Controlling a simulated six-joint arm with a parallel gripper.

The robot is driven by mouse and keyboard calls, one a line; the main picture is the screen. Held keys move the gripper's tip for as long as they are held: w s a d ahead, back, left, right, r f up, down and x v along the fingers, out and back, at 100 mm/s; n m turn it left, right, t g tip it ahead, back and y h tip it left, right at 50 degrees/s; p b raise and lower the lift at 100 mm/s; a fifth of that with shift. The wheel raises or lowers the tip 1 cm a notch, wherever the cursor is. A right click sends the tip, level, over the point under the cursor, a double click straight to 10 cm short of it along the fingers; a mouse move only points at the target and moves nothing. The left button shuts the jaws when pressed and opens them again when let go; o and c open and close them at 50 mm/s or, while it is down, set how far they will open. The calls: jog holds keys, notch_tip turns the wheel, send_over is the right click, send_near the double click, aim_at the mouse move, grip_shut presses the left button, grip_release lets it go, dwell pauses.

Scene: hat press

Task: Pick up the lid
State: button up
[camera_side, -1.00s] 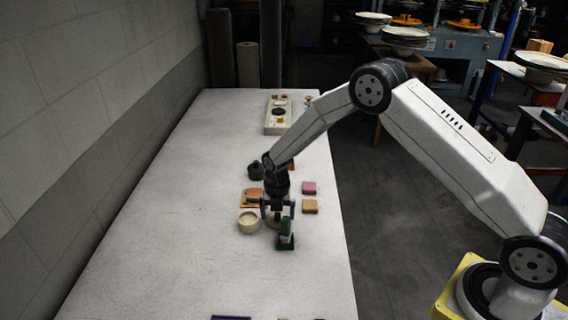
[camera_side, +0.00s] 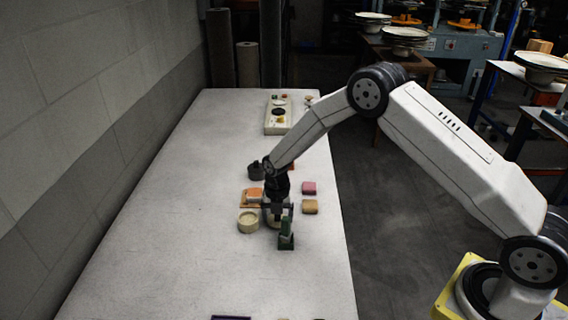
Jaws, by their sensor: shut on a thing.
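My gripper (camera_side: 278,211) points straight down over the table, and its fingers are shut on the lid (camera_side: 275,221), a pale cream piece mostly hidden behind the fingers. I cannot tell whether it still touches the table. An open cream round pot (camera_side: 248,223) stands just to the left of my gripper. A dark green block-like object (camera_side: 286,236) stands right in front of the gripper, close to its right finger.
An orange-and-tan piece (camera_side: 252,197) lies behind the pot. A pink block (camera_side: 309,188) and a tan block (camera_side: 310,207) sit to the right. A dark pot (camera_side: 255,171) and a cream tray (camera_side: 277,118) are farther back. The table's (camera_side: 170,245) left and front are mostly clear.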

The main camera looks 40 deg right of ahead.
jog(key=shift+r, duration=0.15)
jog(key=shift+r, duration=1.35)
jog(key=s+r, duration=1)
jog(key=s, duration=0.4)
jog(key=shift+d, duration=0.15)
jog(key=w+a+f, duration=0.1)
jog(key=w+a, duration=0.2)
jog(key=w, duration=0.6)
jog(key=w+a+f, duration=0.1)
jog(key=w+a, duration=0.3)
jog(key=w, duration=0.5)
jog(key=shift+w+a+f, duration=0.15)
jog(key=shift+a+f, duration=0.1)
jog(key=shift+f, duration=0.05)
